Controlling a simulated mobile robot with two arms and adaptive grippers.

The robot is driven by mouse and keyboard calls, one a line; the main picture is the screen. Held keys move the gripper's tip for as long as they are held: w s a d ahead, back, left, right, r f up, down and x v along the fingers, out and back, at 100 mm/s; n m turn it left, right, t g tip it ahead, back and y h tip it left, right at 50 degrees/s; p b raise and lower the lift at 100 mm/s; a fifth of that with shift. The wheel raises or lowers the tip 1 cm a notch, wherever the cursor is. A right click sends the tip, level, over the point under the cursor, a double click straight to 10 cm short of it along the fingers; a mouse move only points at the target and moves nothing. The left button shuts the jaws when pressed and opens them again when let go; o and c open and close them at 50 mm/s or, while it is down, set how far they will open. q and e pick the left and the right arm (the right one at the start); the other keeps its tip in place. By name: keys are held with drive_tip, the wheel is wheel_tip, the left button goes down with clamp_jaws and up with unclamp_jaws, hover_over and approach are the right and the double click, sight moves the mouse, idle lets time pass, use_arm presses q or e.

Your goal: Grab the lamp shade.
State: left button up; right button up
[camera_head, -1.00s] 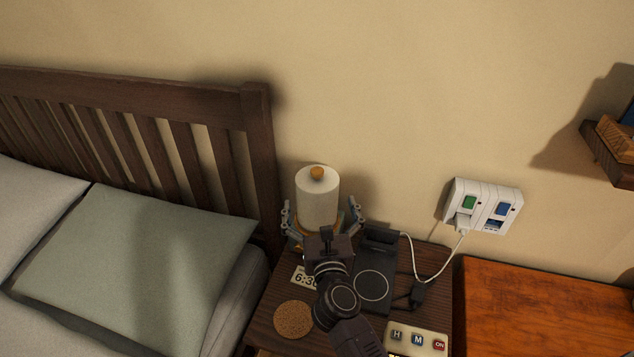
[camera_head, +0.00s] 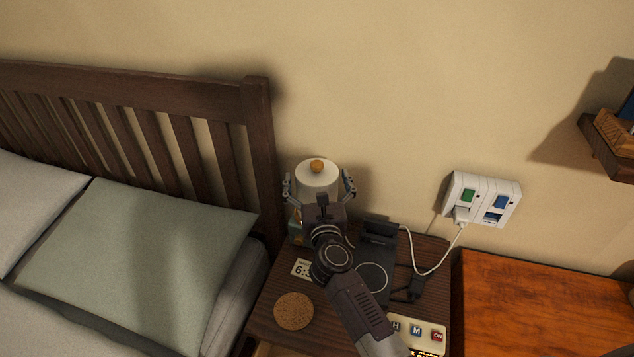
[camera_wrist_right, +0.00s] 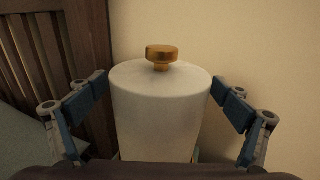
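The lamp shade (camera_head: 318,174) is a white cylinder with a gold knob on top. It stands upright at the back of the nightstand and fills the middle of the right wrist view (camera_wrist_right: 160,115). My right gripper (camera_head: 319,186) is open, with one blue-grey finger on each side of the shade. The gripper body hides the lower shade and most of the lamp base in the head view. My left gripper is not in view.
The dark nightstand (camera_head: 268,325) also holds a cork coaster (camera_head: 294,311), a black charging pad (camera_head: 374,279), a small clock (camera_head: 301,269) and a button box (camera_head: 429,335). The headboard (camera_head: 257,130) is close on the left. A cable runs to the wall outlet (camera_head: 483,197).

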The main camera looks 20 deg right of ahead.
drive_tip(key=c, duration=1.2)
drive_tip(key=shift+r, duration=0.1)
